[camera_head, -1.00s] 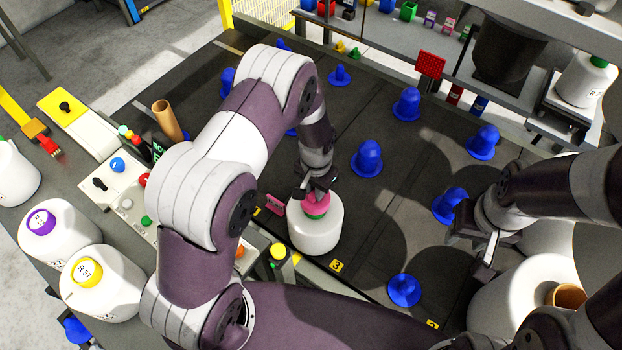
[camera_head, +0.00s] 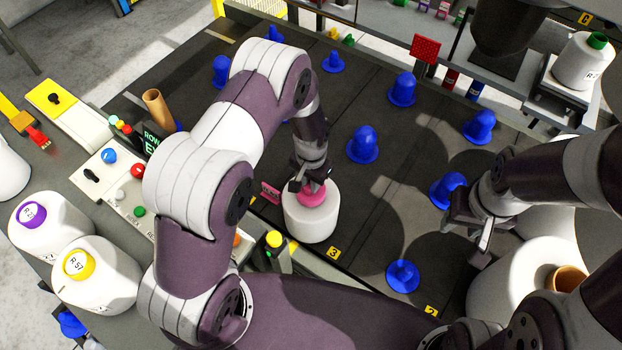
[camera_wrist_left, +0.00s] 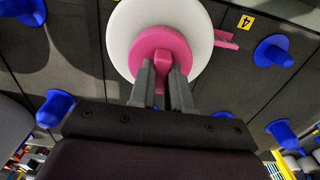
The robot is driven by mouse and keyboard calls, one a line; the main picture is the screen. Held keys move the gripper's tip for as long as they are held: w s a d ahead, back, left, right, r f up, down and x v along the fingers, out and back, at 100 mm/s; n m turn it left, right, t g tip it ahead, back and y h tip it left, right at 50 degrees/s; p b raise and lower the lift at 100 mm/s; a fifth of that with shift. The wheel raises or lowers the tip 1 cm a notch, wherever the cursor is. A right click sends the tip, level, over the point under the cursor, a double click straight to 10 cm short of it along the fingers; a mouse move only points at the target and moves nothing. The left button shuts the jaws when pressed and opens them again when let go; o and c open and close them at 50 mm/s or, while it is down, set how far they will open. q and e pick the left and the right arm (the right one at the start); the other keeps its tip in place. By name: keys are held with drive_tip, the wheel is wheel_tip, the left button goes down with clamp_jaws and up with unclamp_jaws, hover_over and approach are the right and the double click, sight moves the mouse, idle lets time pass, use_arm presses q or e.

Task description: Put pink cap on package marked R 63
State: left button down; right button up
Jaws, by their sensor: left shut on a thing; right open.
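The pink cap (camera_head: 313,196) sits on top of a white package (camera_head: 311,222) standing on the dark table by the yellow 3 label. My left gripper (camera_head: 308,184) is shut on the cap from above. In the left wrist view the pink cap (camera_wrist_left: 150,50) lies centrally over the white package (camera_wrist_left: 205,40), with the fingers (camera_wrist_left: 163,72) closed on its raised middle part. I cannot read any marking on this package. My right gripper (camera_head: 480,240) is open and empty at the right, above the table.
Several blue pegs (camera_head: 362,145) stand on the table. A pink tag (camera_head: 270,192) is beside the package. White packages with a purple cap (camera_head: 32,214) and a yellow cap (camera_head: 79,264) stand at left. A green-topped package (camera_head: 582,62) is at upper right.

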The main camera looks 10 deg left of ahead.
use_arm(q)
drive_tip(key=shift+f, duration=0.25)
drive_tip(key=c, duration=1)
unclamp_jaws()
wheel_tip(320, 180, up, 13)
drive_tip(key=b, duration=0.1)
drive_tip(key=shift+f+b, duration=0.15)
drive_tip(key=shift+b, duration=0.2)
